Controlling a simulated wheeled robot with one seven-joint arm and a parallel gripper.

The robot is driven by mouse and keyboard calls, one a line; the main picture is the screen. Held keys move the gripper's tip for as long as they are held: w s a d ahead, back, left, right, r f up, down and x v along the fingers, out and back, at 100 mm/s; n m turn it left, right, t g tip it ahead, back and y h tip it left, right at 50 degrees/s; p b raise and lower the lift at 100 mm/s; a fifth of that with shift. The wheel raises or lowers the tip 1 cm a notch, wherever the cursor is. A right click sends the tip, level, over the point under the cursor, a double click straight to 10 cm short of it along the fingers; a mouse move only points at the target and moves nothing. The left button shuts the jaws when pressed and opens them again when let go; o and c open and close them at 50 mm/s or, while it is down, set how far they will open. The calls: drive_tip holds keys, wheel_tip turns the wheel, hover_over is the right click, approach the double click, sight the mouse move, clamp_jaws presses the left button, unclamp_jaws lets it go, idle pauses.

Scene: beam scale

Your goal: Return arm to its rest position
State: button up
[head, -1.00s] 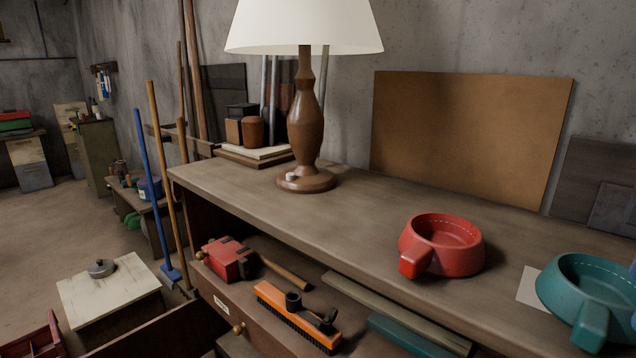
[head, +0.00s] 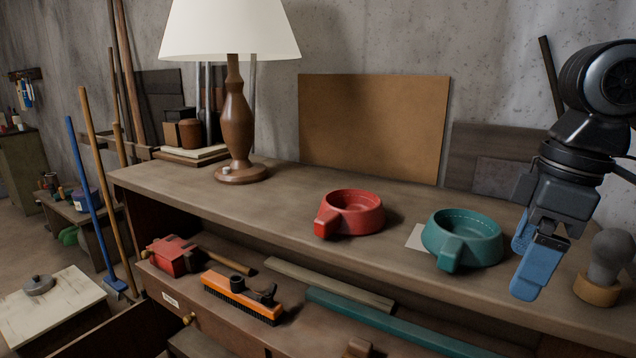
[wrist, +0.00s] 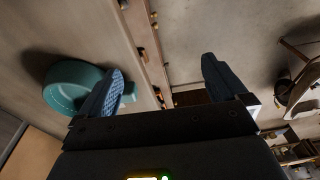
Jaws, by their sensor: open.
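My gripper (head: 530,262) is at the right of the head view, with blue fingers pointing down, beside the teal pan (head: 462,238) at the bench's front edge. In the wrist view my gripper (wrist: 160,88) has its two fingers wide apart with nothing between them. The teal pan also shows in the wrist view (wrist: 62,88), left of and partly behind the left finger. My arm comes in from the right edge of the head view.
A red pan (head: 355,212) stands left of the teal one on the bench (head: 290,200). A lamp (head: 238,130) is further left. A grey knobbed object on a wooden base (head: 597,290) stands close right of my gripper. The shelf below holds an orange brush (head: 240,296).

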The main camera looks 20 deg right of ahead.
drive_tip(key=w+a+r+m+t+y, duration=0.25)
drive_tip(key=w+a+t+y, duration=0.35)
drive_tip(key=a, duration=0.6)
drive_tip(key=w+a+r+m+t+y, duration=0.25)
drive_tip(key=w+a+t+y, duration=0.35)
drive_tip(key=a, duration=0.6)
drive_tip(key=s+d+f+m+t+h, duration=0.1)
drive_tip(key=s+f+m+t+h, duration=0.1)
drive_tip(key=s+f+m+h, duration=0.5)
drive_tip(key=s+d+f+m+t+h, duration=0.2)
drive_tip(key=s+f+h, duration=0.4)
drive_tip(key=s+f, duration=0.5)
drive_tip(key=s+d+f+n+g, duration=0.1)
drive_tip(key=s+d+f+n, duration=0.1)
drive_tip(key=s, duration=0.7)
drive_tip(key=s+d+f+n+g, duration=0.1)
drive_tip(key=s+n, duration=0.4)
drive_tip(key=s, duration=0.5)
drive_tip(key=shift+s+d+f, duration=0.15)
drive_tip(key=shift+d+f, duration=0.75)
drive_tip(key=shift+f, duration=0.45)
